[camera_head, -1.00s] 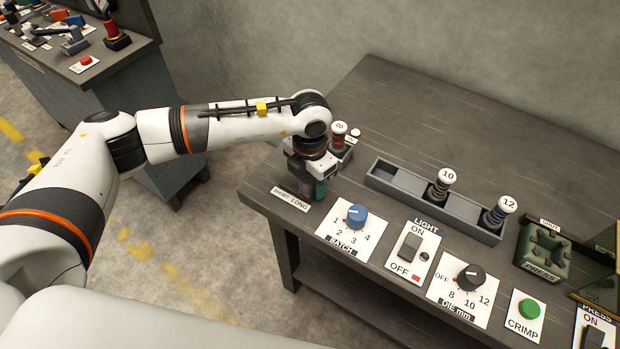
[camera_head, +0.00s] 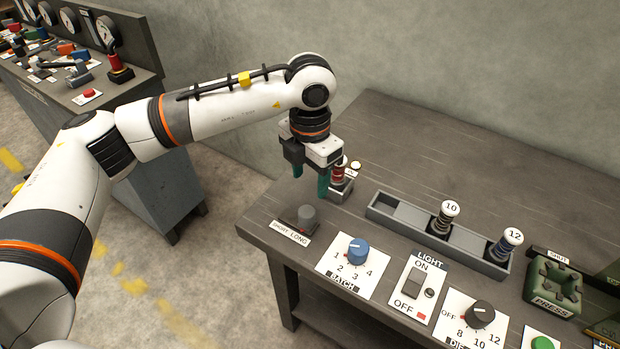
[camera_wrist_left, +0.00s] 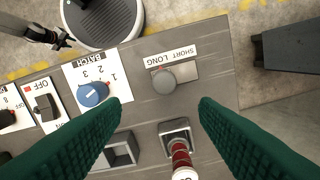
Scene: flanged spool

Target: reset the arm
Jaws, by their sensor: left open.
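My left gripper (camera_head: 310,180) is open and empty, held above the left end of the bench in the head view. Its two green fingers point down and stand apart, and they also show wide apart in the left wrist view (camera_wrist_left: 161,104). Below and in front of it, the grey SHORT/LONG knob (camera_head: 307,214) sits on its dark base, clear of the fingers. In the left wrist view the knob (camera_wrist_left: 164,82) shows between and beyond the fingertips.
A small holder with a red-and-white spool (camera_head: 338,172) stands close behind the gripper. A grey tray (camera_head: 384,208) holds spools 10 and 12. The blue BATCH knob (camera_head: 358,251), LIGHT switch (camera_head: 416,282) and green press (camera_head: 553,287) line the bench. The bench's back is bare.

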